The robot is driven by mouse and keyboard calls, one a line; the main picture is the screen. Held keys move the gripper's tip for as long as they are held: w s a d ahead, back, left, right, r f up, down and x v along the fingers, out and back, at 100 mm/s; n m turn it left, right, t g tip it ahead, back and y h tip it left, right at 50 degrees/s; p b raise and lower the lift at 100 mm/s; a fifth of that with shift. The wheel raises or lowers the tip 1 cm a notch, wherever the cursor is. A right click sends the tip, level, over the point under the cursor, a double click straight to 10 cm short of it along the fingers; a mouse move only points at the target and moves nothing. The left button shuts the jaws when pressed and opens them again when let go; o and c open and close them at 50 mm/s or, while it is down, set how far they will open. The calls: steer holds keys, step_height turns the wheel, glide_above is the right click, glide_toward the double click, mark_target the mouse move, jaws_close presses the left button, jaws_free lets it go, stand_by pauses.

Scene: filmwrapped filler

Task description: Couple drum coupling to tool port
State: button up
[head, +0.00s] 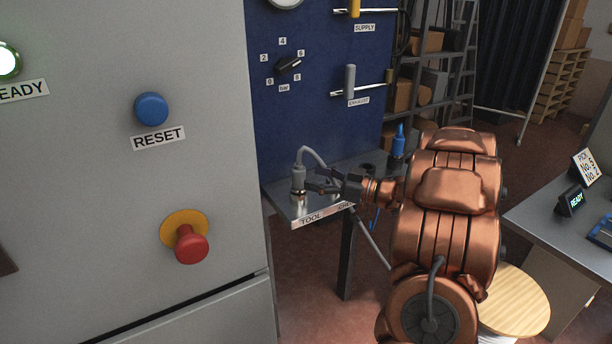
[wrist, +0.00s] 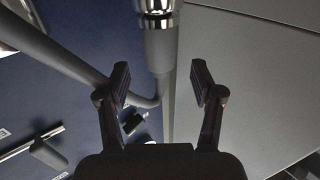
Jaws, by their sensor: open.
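A grey cylindrical coupling (head: 298,180) with a grey hose (head: 316,155) curving from its top stands upright at the left end of the small metal table. It is likely the drum coupling. My gripper (head: 312,187) reaches it from the right. In the wrist view my gripper (wrist: 161,75) is open, with one finger on each side of the grey coupling body (wrist: 160,48), and gaps show on both sides. A bright metal ring (wrist: 158,8) shows at the top edge. What lies under the coupling is hidden, and I cannot pick out the tool port for sure.
The metal table (head: 330,207) has a partly hidden TOOL label. A blue-topped item (head: 398,142) stands at its back. A grey cabinet (head: 90,200) with a blue reset button (head: 151,109) and red stop knob (head: 191,248) is close left. A blue panel (head: 300,105) stands behind.

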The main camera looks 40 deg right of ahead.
steer(key=v, duration=0.6)
steer(key=shift+s+d, duration=0.25)
steer(key=shift+s, duration=0.05)
